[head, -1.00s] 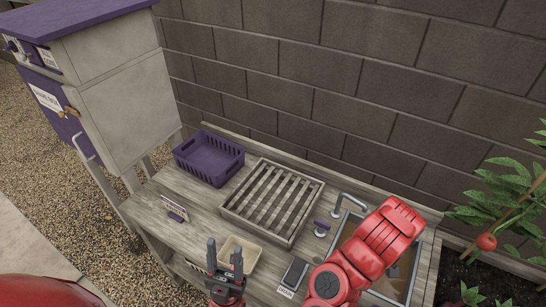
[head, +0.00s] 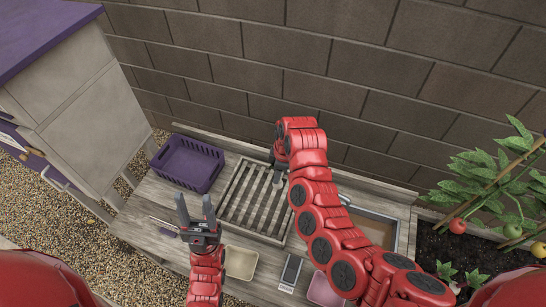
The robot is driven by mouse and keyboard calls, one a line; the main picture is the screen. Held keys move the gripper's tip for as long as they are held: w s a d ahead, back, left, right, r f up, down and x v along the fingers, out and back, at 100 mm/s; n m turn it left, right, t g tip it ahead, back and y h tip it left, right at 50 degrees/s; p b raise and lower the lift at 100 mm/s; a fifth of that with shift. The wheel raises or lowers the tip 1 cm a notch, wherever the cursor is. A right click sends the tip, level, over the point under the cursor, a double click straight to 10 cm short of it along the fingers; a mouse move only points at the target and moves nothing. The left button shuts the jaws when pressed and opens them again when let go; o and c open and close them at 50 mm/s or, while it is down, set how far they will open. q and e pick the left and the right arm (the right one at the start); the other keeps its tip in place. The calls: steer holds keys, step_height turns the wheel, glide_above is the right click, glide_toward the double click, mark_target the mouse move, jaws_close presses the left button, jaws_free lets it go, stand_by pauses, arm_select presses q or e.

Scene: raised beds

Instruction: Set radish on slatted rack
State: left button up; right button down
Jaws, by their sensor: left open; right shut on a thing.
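The slatted rack (head: 237,221) is a grey wooden frame with parallel slats on the bench top. My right arm reaches across its right side. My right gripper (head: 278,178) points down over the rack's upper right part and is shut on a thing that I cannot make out. I cannot see the radish; my arm and hand cover that spot. Whether the held thing touches the slats cannot be told. My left gripper (head: 195,204) is open and empty, fingers pointing away from me, at the bench's front left of the rack.
A purple basket (head: 168,172) stands left of the rack. A tan tub (head: 241,263), a dark labelled device (head: 291,270) and a pink tub (head: 322,291) are along the front. The sink (head: 381,231) is partly behind my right arm. A block wall (head: 400,80) closes the back.

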steer(key=shift+s+f+b, duration=0.15)
steer(key=shift+f+b, duration=0.25)
steer(key=shift+f, duration=0.1)
step_height(320, 180, down, 9)
steer(key=b, duration=0.6)
steer(key=shift+d+r, duration=0.1)
steer(key=c, duration=0.8)
jaws_free()
steer(key=shift+o, duration=0.2)
steer(key=shift+r, duration=0.2)
